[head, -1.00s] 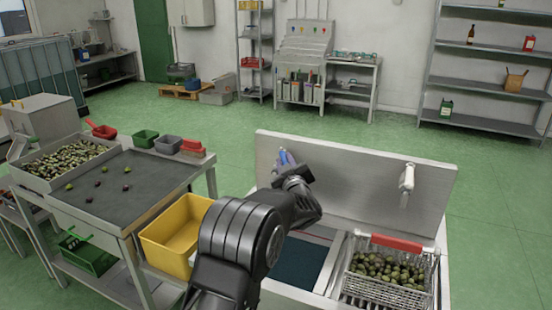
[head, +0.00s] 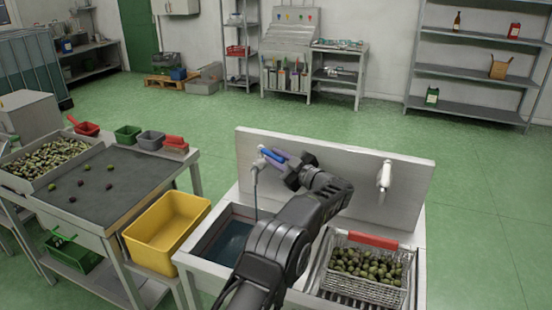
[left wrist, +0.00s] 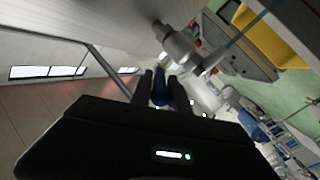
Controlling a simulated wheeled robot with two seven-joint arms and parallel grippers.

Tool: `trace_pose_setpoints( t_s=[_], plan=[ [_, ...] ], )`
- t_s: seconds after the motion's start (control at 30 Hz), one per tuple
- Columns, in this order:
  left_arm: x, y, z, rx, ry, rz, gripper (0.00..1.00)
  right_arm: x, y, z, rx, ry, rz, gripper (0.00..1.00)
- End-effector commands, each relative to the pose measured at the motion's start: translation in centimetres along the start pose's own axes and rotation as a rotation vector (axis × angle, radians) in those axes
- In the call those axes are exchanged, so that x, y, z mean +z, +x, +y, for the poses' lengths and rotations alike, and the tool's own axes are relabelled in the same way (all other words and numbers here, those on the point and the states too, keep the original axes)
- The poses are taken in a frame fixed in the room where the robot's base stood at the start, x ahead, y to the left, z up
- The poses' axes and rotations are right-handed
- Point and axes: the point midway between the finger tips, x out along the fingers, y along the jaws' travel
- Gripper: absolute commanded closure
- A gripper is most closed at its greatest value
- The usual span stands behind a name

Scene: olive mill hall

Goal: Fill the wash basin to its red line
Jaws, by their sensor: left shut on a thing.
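The wash basin (head: 237,209) is the left bay of the sink, with dark blue water (head: 226,243) in it. My arm hides part of it, and I cannot make out the red line now. The tap (head: 257,170) stands on the splashback above the basin. A thin stream falls from its spout into the basin. My left gripper (head: 288,167) is shut on the tap's blue lever (head: 270,156), at the right of the tap. The left wrist view shows the blue lever (left wrist: 160,88) between the fingers, beside the tap body (left wrist: 178,48). My right gripper is not in view.
A wire basket of olives (head: 368,267) with a red handle sits in the right bay. A second, white tap (head: 384,175) is above it. A yellow tub (head: 165,225) stands left of the sink, beside a sorting table (head: 110,187).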

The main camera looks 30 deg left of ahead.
Motion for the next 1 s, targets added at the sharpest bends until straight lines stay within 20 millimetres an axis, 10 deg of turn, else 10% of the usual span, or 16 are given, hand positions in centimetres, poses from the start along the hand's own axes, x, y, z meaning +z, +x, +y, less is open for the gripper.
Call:
trace_pose_setpoints(
  t_s=[0.27,0.3,0.47,1.0],
  plan=[
    [-0.1,0.1,0.1,0.003,-0.001,0.001,1.0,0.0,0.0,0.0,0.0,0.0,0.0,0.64],
    [-0.1,0.1,0.1,0.003,-0.001,0.001,0.75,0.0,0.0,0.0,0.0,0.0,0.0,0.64],
    [-0.1,0.1,0.1,0.002,-0.001,0.001,0.62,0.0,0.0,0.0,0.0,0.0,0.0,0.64],
    [0.1,-2.5,0.0,0.003,-0.002,-0.001,0.61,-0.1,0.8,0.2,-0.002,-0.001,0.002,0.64]
  ],
)
